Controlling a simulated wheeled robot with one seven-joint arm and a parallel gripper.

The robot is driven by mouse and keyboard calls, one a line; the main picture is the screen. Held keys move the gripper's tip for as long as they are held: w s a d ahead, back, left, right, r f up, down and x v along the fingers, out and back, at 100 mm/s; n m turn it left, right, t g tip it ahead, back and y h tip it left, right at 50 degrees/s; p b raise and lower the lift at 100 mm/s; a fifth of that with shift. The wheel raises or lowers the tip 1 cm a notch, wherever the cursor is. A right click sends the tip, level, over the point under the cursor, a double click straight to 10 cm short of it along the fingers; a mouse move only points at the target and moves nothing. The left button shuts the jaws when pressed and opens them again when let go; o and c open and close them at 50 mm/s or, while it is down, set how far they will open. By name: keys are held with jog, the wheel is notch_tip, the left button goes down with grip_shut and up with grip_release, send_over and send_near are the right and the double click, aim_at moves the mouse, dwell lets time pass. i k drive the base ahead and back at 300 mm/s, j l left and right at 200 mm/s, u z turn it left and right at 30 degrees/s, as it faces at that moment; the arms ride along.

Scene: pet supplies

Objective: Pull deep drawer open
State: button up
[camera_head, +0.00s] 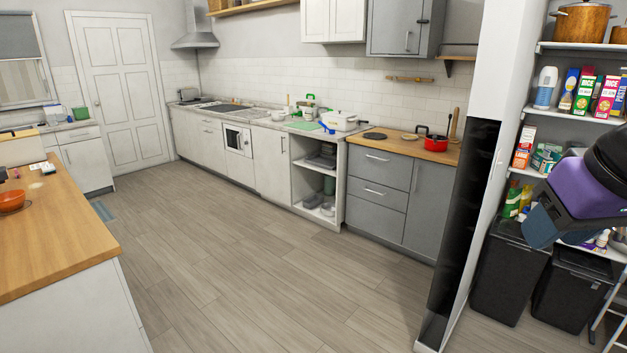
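A grey base cabinet under a wooden worktop stands across the room at right of centre. It has stacked drawer fronts on its left: a top drawer (385,168) and a lower drawer (380,200), both with pale bar handles. All these fronts look shut and flush. I cannot tell for certain which one is the deep drawer. Part of my arm, purple, black and dark blue, shows at the right edge in front of the shelves. My gripper's fingers are not in view, and the arm is well apart from the drawers.
Wooden floor (230,260) lies clear before the cabinets. A white island (75,315) with a wooden top (75,235) stands at left. A white partition with a black panel (463,220) stands right of the grey cabinet. Black bins (508,280) and loaded shelves are at far right.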

aim_at(391, 169)
jog(key=i, duration=2.45)
jog(key=i+z, duration=0.1)
jog(key=i, duration=0.5)
jog(key=i+j+z, duration=0.1)
jog(key=i, duration=0.45)
jog(key=i+j, duration=0.15)
jog(key=i, duration=0.45)
jog(key=i+j+z, duration=0.15)
jog(key=i, duration=0.4)
